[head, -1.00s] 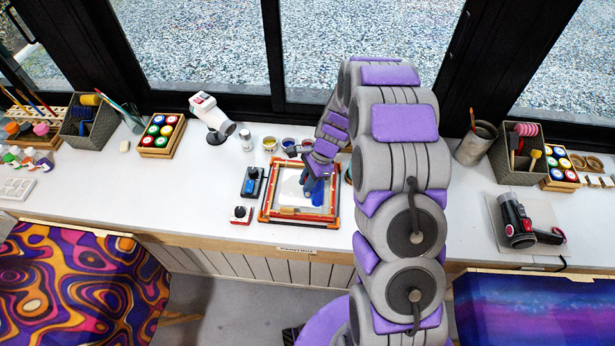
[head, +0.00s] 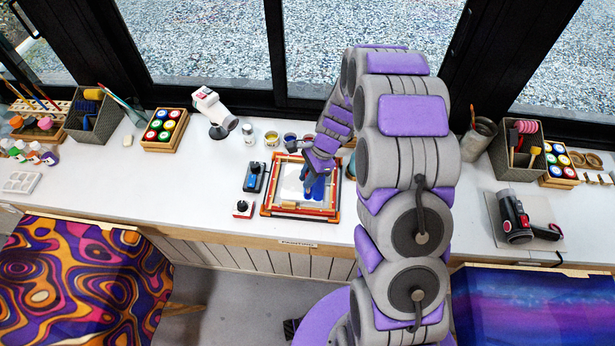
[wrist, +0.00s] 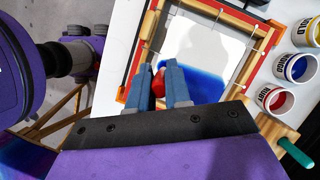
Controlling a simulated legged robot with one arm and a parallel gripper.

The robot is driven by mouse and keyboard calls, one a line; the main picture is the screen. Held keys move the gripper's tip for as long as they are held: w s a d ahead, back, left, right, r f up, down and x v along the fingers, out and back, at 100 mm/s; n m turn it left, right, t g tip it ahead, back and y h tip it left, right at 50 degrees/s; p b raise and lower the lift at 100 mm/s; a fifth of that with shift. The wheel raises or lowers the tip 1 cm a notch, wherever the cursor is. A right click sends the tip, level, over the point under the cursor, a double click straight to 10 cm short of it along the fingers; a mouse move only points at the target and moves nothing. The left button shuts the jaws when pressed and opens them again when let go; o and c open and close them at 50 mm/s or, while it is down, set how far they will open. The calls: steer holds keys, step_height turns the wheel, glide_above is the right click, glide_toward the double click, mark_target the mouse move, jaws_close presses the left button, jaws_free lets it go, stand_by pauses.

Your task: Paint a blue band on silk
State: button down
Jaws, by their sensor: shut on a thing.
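The white silk (wrist: 197,42) is stretched in a wooden frame (wrist: 254,61) and also shows in the head view (head: 289,187). A blue painted area (wrist: 200,83) with a soft, faded edge crosses the silk near my gripper. The blue also shows in the head view (head: 318,188). My gripper (wrist: 168,82) has two blue-grey fingers, shut on a small red thing (wrist: 158,83), perhaps part of a brush. Its tip is hidden, so I cannot tell whether it touches the silk. In the head view my gripper (head: 313,172) is over the frame's right half.
Pots of indigo (wrist: 297,68), ruby (wrist: 277,101) and gold (wrist: 309,34) stand beside the frame. A teal handle (wrist: 296,152) lies near them. Bare white bench (head: 190,190) lies further left.

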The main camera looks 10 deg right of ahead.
mark_target(307, 173)
steer(key=shift+r+p, duration=0.8)
steer(key=shift+r, duration=0.7)
